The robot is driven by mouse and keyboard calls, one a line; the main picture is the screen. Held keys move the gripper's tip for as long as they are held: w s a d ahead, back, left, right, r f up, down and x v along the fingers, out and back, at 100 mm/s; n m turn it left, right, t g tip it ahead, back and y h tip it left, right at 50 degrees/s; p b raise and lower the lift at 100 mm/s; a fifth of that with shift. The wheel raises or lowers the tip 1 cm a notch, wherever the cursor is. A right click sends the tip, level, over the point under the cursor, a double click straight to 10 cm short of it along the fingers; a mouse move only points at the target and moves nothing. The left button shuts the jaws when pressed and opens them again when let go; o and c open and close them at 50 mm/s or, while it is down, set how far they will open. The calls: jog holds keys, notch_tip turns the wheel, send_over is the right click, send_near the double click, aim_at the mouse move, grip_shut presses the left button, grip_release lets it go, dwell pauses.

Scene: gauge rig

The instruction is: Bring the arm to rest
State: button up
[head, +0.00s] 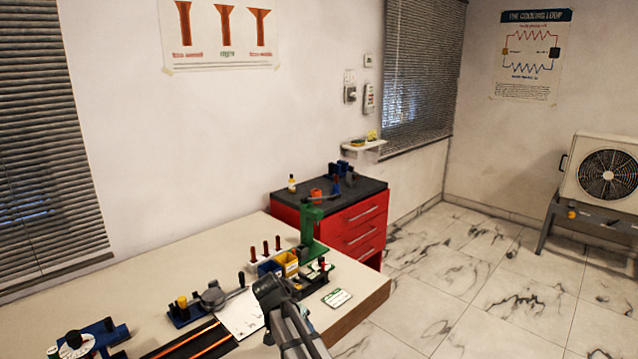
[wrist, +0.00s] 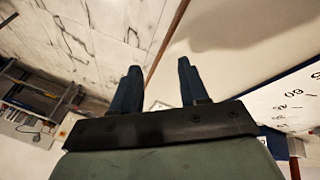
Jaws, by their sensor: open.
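My gripper (wrist: 160,88) shows in the wrist view with its two dark blue fingers spread apart and nothing between them. Beyond the fingers are the table edge and the marble floor. In the head view my grey arm rises from the bottom centre over the workbench (head: 110,265), near its right end. The fingers cannot be made out clearly in that view.
Close to the arm are a white sheet (head: 240,315), a green stand (head: 308,225), a yellow bin (head: 287,262) and a small card (head: 337,298). A blue-based gauge (head: 75,345) is at lower left. A red drawer cabinet (head: 350,225) stands behind.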

jog(key=d+f+m, duration=0.1)
jog(key=d+f, duration=0.2)
jog(key=d, duration=0.5)
jog(key=s+d+f+n+g, duration=0.1)
jog(key=s+d+f, duration=0.2)
jog(key=s+f, duration=0.3)
jog(key=s+d+f+g, duration=0.2)
jog(key=s+d+f, duration=0.15)
jog(key=f, duration=0.55)
jog(key=s+d+f+n+g, duration=0.1)
jog(key=s+d+f, duration=0.2)
jog(key=s+f, duration=0.35)
jog(key=s+d+f+g+y, duration=0.1)
jog(key=s+f, duration=0.4)
jog(key=s, duration=0.5)
jog(key=s+d+f+n+g+y, duration=0.1)
jog(key=s+f, duration=0.4)
jog(key=s, duration=0.5)
jog(key=s+d+f+g+y, duration=0.2)
jog(key=s+f, duration=0.3)
jog(key=s, duration=0.5)
jog(key=shift+d+n+g, duration=0.35)
jog(key=shift+n+g, duration=0.05)
jog(key=shift+g, duration=0.2)
